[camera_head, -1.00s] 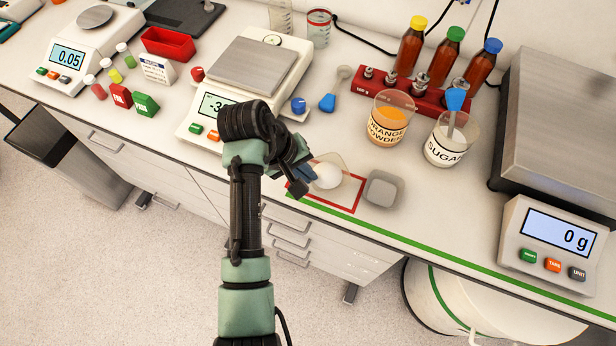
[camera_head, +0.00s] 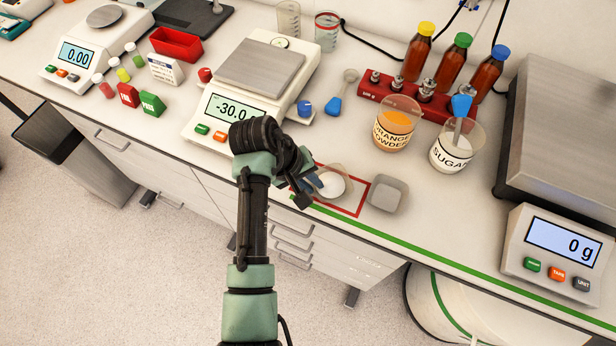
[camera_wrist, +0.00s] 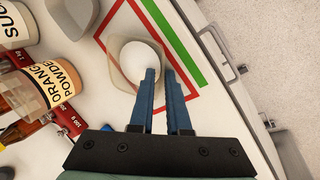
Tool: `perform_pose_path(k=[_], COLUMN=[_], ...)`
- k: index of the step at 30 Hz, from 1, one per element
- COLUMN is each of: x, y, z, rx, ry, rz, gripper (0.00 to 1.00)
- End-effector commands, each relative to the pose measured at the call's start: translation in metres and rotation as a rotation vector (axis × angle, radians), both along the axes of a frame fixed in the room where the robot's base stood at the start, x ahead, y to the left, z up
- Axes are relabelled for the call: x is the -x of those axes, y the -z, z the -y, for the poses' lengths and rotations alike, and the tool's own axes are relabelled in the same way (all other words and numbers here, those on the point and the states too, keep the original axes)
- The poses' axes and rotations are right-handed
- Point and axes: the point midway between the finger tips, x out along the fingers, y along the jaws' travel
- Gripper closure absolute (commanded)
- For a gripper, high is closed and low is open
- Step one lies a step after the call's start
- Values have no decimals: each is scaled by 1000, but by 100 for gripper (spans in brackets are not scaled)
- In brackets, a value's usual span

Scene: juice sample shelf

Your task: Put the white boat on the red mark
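The white boat (camera_head: 331,184) is a small translucent dish with a white load. It sits within the red mark (camera_head: 362,198), a red outline on the bench. In the head view my gripper (camera_head: 309,186) reaches the boat from the left. Whether the boat's base touches the bench is hard to see.
A grey square dish (camera_head: 387,193) stands just right of the mark. The orange powder cup (camera_head: 395,130) and sugar cup (camera_head: 452,153) stand behind it. A balance (camera_head: 262,68) reading about -30.0 is at the left. A green line (camera_head: 440,262) runs along the front edge.

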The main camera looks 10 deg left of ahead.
Motion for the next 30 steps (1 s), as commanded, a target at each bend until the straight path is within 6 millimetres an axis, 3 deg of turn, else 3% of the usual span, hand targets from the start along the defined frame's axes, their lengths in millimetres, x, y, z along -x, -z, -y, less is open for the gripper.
perform_pose_path(k=[5,18,30], x=[2,17,21], y=[-19,-101,-114], z=[-7,-37,-42], rx=[0,-1,0], ry=[-2,-2,-1], rz=[4,4,0], gripper=[85,85,85])
